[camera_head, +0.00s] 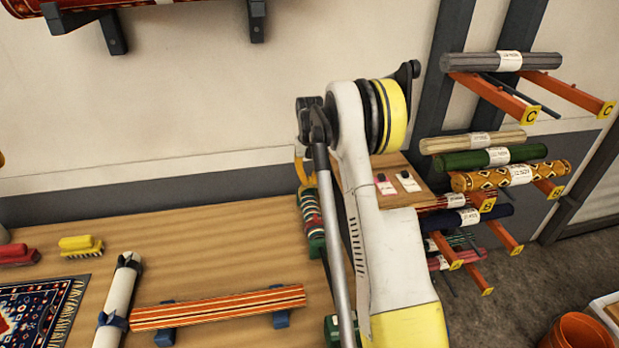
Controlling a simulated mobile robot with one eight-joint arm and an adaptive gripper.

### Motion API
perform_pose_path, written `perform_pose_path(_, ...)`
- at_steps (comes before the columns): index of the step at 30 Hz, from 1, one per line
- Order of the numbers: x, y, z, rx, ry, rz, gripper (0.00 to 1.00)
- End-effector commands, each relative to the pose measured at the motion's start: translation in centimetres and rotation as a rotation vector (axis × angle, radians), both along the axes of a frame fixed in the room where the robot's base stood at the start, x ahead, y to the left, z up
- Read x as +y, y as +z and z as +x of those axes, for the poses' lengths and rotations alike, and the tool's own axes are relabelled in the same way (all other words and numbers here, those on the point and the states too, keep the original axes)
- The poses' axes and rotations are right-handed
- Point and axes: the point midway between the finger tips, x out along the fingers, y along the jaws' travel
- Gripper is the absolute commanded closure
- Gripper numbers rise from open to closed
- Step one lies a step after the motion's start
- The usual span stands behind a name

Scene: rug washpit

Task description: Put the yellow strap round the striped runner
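A long runner with orange, red and pale lengthwise stripes (218,308) lies on blue supports on the wooden table. A second, shorter roll with red, green and pale bands (311,212) lies beside my arm, on green supports, partly hidden by the arm. A small curved yellow-orange piece (303,172) shows just beyond that roll, close to my arm; I cannot tell whether it is the yellow strap. No strap is visible round the orange striped runner. My white arm with its yellow parts fills the middle right. My gripper is not visible.
A patterned rug (38,312), a yellow brush (80,245) and a red brush (18,256) are further left. A rack of rolls (500,155) and an orange bucket (578,332) stand right. The table's back middle is clear.

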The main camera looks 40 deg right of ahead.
Motion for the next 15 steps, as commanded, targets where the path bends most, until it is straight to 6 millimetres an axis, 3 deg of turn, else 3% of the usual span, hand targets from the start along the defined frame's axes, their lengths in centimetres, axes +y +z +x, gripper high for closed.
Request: perform_pose_path(15,0.0,-4.9,0.0,0.0,0.0,0.0,1.0)
